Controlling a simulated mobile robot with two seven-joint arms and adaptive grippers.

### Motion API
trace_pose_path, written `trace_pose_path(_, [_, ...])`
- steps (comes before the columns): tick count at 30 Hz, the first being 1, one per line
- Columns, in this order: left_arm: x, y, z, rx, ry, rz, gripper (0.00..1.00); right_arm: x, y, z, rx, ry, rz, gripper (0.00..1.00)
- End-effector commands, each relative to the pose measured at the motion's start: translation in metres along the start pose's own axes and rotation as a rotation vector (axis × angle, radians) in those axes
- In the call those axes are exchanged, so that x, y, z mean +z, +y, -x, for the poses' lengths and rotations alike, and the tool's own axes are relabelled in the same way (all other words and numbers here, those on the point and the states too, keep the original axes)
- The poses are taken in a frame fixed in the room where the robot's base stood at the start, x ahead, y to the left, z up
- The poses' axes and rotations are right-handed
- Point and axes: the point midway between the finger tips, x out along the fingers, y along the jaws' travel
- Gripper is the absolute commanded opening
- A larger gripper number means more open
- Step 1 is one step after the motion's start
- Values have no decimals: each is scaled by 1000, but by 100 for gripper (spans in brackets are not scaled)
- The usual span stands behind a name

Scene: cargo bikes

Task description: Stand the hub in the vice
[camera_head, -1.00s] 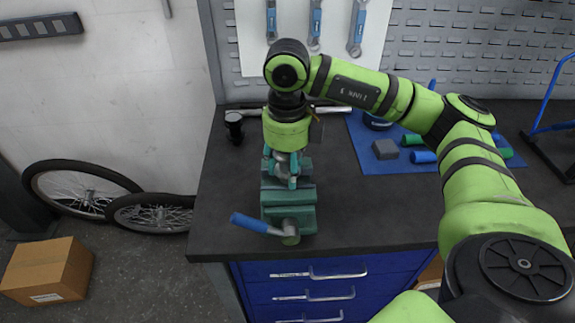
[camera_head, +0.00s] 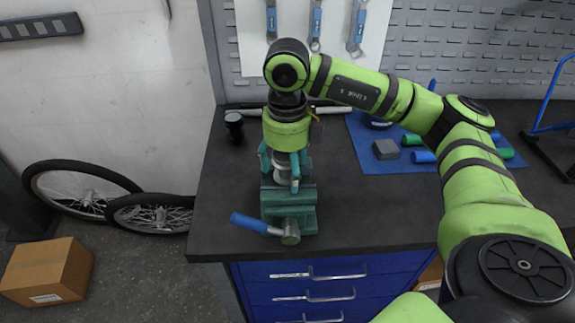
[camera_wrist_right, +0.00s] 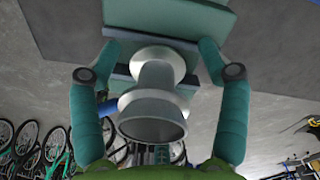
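The teal vice (camera_head: 288,208) stands at the bench's front edge, with a blue-handled lever (camera_head: 255,224) at its front. The silver hub (camera_wrist_right: 153,95) shows in the wrist view, with its wide flange towards the camera and its far end at the vice jaws (camera_wrist_right: 180,48). It looks upright, but how deep it sits between the jaws is hidden. My right gripper (camera_head: 280,177) points down over the vice. Its teal fingers (camera_wrist_right: 157,58) are spread on both sides of the hub, with gaps visible. My left gripper is out of view.
A blue mat (camera_head: 372,158) with a grey block (camera_head: 386,149) and green and blue cylinders lies to the right. A dark cup-like part (camera_head: 234,125) stands at the back left. Wheels (camera_head: 150,214) and a cardboard box (camera_head: 47,272) are on the floor.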

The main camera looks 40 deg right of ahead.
Motion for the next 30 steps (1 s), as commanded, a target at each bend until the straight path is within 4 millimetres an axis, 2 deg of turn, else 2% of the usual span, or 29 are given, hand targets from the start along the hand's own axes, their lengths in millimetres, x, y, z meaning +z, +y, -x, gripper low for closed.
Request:
trace_pose_path(7, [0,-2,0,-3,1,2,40,0,0,-1,0,2,0,78])
trace_pose_path(11, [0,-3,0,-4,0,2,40,0,0,6,0,0,0,78])
trace_pose_path(14, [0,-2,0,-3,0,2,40,1,0,20,-1,-3,0,78])
trace_pose_path(21, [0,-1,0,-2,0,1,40,1,0,77,-2,-8,0,78])
trace_pose_path(30, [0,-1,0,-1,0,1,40,0,0,111,-1,-2,0,78])
